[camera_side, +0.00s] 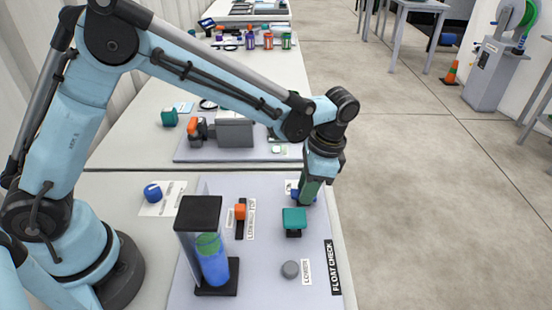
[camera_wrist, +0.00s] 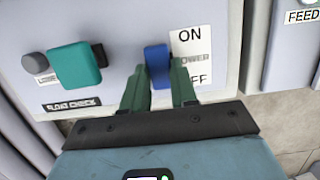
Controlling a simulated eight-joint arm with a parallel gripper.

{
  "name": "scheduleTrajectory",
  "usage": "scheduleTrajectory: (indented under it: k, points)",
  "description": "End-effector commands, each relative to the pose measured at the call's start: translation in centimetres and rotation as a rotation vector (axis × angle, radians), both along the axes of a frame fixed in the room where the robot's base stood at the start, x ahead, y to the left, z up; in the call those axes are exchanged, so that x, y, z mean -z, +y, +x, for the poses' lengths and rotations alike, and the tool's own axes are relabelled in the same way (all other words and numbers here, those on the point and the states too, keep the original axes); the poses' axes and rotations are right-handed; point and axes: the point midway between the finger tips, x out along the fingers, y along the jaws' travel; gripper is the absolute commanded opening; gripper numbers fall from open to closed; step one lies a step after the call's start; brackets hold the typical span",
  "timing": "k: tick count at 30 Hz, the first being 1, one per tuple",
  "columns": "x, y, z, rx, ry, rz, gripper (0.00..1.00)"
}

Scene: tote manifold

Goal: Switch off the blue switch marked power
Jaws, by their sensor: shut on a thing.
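The blue power switch (camera_wrist: 157,62) sits on the grey panel beside a white label (camera_wrist: 192,58) that reads ON at the top, POWER in the middle and a partly hidden OFF at the bottom. In the wrist view my gripper (camera_wrist: 158,82) has its two green fingers on either side of the switch's lever, shut on it. In the side view my gripper (camera_side: 305,192) points down at the far right part of the panel, and the blue switch (camera_side: 294,194) shows only in part beside the fingers.
A teal block-like control (camera_side: 294,220) stands close to my gripper, with a grey round knob (camera_side: 290,269) nearer the camera. An orange switch (camera_side: 240,211) and a clear column (camera_side: 210,245) with blue and green contents stand to the left. The panel (camera_side: 262,285) has bare room in front.

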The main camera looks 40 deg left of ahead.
Motion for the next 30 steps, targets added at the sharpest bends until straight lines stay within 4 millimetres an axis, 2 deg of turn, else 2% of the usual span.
scheduleTrajectory:
  k: [5,6,10,22,26,30]
  points:
    - [0.0,0.0,0.0,0.0,0.0,0.0,0.0]
    - [0.0,0.0,0.0,0.0,0.0,0.0,0.34]
    - [0.0,0.0,0.0,0.0,-0.001,-0.001,0.53]
    - [-0.7,-0.1,0.1,0.0,-0.001,-0.001,0.53]
    - [-2.3,-0.4,0.3,0.0,-0.001,-0.001,0.53]
    - [-4.8,-0.7,0.7,0.0,-0.001,-0.001,0.53]
